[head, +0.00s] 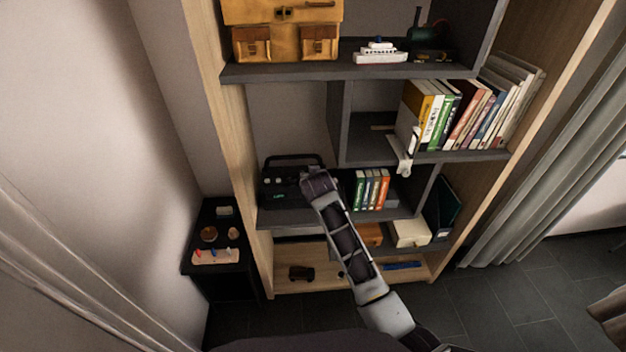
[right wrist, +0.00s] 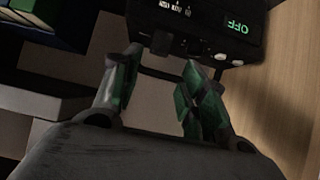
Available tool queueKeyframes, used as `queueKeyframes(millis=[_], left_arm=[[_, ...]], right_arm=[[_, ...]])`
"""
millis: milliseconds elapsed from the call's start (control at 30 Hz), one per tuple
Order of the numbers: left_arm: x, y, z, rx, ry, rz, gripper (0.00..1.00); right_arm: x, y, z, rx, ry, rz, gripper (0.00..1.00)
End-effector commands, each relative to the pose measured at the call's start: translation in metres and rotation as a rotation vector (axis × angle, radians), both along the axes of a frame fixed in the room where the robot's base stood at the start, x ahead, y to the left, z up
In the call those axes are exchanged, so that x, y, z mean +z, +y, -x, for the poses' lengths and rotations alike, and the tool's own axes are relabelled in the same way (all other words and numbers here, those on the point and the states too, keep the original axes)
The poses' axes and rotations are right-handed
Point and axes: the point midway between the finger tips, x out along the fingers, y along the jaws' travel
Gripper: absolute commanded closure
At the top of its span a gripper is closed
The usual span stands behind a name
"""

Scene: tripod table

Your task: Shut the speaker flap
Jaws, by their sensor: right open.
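The black speaker (head: 279,187) with a carry handle stands on a middle shelf at the left of the bookcase. In the right wrist view its front (right wrist: 205,18) shows upside down, with a green OFF display and small knobs. My right gripper (right wrist: 158,72) is open in front of the speaker, its green-padded fingers apart. A thin dark edge of the speaker shows between and beyond the fingertips; I cannot tell whether it is the flap. In the head view my right gripper (head: 316,182) covers the speaker's right part. My left gripper is not in view.
Books (head: 372,190) stand right of the speaker on the same shelf. A white bracket-like object (head: 403,160) overhangs the shelf above. A small black side table (head: 216,268) with several small items stands at the left. A wooden upright (right wrist: 290,100) is close beside my right gripper.

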Motion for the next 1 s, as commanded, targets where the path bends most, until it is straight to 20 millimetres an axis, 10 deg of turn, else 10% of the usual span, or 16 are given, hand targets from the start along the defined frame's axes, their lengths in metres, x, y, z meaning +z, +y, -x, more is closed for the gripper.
queueKeyframes(millis=[1000], left_arm=[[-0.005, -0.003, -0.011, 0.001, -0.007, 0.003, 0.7]], right_arm=[[0.006, -0.004, 0.019, -0.013, -0.024, 0.006, 0.57]])
